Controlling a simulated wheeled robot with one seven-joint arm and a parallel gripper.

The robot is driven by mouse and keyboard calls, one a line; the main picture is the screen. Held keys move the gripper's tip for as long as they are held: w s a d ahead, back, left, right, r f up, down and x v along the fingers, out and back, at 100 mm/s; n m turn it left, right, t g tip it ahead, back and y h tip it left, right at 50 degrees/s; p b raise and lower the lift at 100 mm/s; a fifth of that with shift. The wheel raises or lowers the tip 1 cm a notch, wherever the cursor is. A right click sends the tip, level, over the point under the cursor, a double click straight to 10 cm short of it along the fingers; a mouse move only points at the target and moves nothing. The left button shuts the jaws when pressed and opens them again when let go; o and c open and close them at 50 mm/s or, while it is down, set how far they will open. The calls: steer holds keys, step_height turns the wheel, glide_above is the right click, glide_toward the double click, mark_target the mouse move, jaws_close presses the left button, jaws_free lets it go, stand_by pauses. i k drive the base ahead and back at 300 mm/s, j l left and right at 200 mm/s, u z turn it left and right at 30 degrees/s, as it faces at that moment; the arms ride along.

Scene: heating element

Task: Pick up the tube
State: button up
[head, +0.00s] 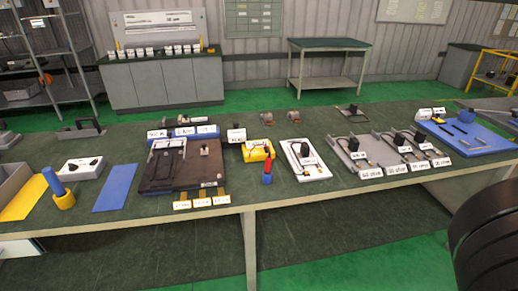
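No part is plainly marked as the tube, and I cannot tell for sure which one it is. A blue cylinder (53,181) leans, tilted, in a yellow round holder (64,201) at the table's front left. A small upright item with a red top and blue base (267,172) stands near the front edge at the middle. My gripper is not in view. A large dark ribbed shape, likely part of my arm, fills the lower right corner.
A long dark green worktable (330,200) spans the view. It holds a black fixture board (163,178), a white tray (306,170), grey plates with labels (385,160), a blue mat (115,188) and a blue board (490,145). Free table shows between them.

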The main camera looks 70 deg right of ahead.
mark_target(305, 158)
steer(key=z, duration=1.65)
steer(key=l+u, duration=0.15)
steer(key=u, duration=0.3)
steer(key=i+l+u, duration=0.1)
steer(key=u, duration=0.4)
steer(key=l+u, duration=0.3)
steer(key=l, duration=0.45)
steer(key=l+u, duration=0.3)
steer(key=l, duration=1.15)
steer(key=k, duration=0.05)
